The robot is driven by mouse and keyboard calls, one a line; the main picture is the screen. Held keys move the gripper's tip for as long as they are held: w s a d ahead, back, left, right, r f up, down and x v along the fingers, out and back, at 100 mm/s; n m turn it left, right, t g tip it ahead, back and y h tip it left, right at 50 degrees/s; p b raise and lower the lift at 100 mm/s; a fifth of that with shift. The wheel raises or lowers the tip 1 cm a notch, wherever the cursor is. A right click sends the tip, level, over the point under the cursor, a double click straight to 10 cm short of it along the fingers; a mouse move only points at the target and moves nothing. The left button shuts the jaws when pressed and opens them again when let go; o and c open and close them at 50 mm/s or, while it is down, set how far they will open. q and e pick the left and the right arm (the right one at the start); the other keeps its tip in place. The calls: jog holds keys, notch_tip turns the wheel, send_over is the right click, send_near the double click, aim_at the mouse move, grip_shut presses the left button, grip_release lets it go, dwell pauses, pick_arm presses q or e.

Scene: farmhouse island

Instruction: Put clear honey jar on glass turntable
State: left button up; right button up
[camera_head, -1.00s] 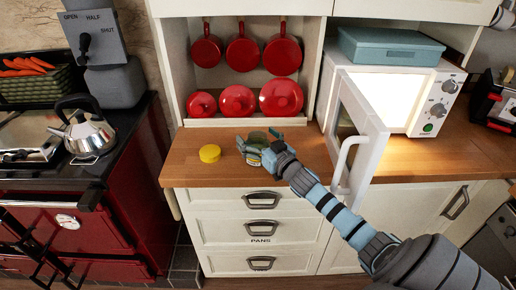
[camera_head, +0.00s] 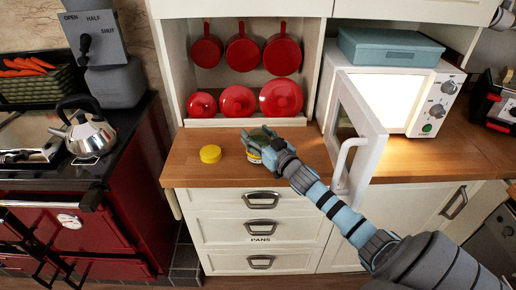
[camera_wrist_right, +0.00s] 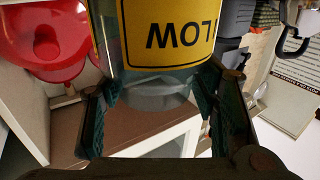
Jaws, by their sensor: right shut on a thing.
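My right gripper (camera_head: 262,148) is shut on a clear jar with a yellow label (camera_head: 254,157), over the wooden counter left of the microwave. In the right wrist view the jar (camera_wrist_right: 165,85) stands between the two fingers (camera_wrist_right: 160,110), its label upside down with the letters "LOW" readable. The fingers hide much of the jar in the head view, and I cannot tell whether it touches the counter. The glass turntable is not visible; the lit microwave (camera_head: 420,107) has its door (camera_head: 358,135) open.
A yellow lid-like disc (camera_head: 210,154) lies on the counter (camera_head: 190,172) left of the jar. The open microwave door juts forward beside my right arm. Red pans (camera_head: 243,53) hang in the alcove behind. A kettle (camera_head: 90,133) stands on the stove at left.

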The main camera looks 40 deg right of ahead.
notch_tip(320, 180, up, 4)
jog(key=p, duration=0.3)
jog(key=shift+s+a, duration=0.1)
jog(key=shift+a, duration=0.05)
